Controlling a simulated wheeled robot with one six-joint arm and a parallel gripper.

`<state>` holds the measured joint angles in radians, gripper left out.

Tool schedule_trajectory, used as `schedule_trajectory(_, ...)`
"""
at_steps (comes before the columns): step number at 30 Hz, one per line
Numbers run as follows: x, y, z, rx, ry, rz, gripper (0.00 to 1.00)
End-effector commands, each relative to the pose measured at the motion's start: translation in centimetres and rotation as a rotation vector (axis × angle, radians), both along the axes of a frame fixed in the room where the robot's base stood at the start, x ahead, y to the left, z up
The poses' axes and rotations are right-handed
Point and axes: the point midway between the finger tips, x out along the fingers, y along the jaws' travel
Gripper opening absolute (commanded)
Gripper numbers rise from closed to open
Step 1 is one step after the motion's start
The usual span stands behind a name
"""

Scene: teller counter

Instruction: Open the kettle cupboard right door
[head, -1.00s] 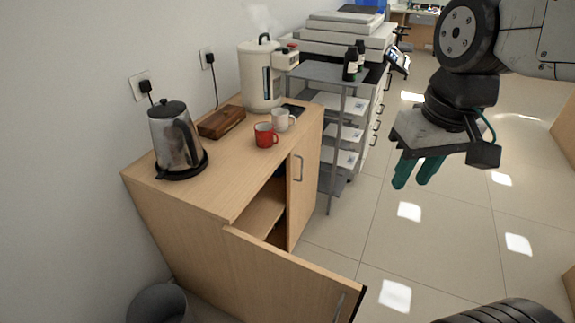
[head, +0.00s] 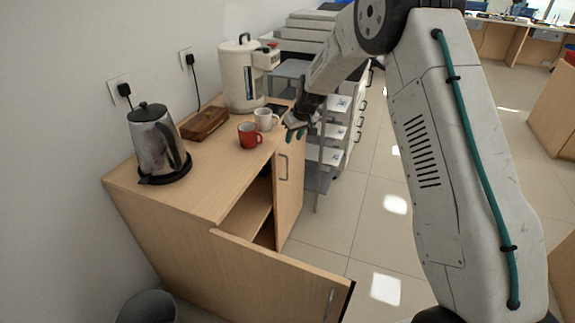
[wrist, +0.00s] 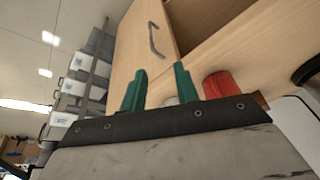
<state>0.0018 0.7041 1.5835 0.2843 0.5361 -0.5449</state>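The kettle cupboard (head: 215,198) is a light wood cabinet against the left wall. Its right door (head: 291,190), at the far end, looks shut and flush with the front. A grey bar handle (head: 283,167) is upright near that door's left edge; the handle also shows in the wrist view (wrist: 154,40). The left door (head: 275,275) stands wide open toward the camera. My gripper (head: 303,133) is near the top of the right door, by the counter edge. In the wrist view its green fingers (wrist: 160,88) are apart with nothing between them, short of the handle.
A red mug (head: 249,135) and a white mug (head: 265,119) stand on the counter close to my gripper. A steel kettle (head: 155,140), a wooden box (head: 204,123) and a cream urn (head: 240,80) are also there. A grey shelf (head: 327,155) stands just beyond. Floor in front is clear.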

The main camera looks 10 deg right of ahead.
Motion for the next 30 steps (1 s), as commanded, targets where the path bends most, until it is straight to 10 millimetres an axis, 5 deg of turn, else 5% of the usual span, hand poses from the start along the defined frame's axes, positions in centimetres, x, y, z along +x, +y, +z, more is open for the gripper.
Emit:
schedule_trajectory(1, 1.3, 0.0, -2.9, -0.002, -0.002, 0.004, 0.31)
schedule_trajectory(6, 3.9, -0.2, -8.7, -0.015, -0.027, 0.020, 0.31)
schedule_trajectory(24, 7.1, 0.6, -16.9, -0.021, -0.040, 0.025, 0.31)
schedule_trajectory(30, 7.6, 0.8, -18.2, -0.021, -0.041, 0.026, 0.31)
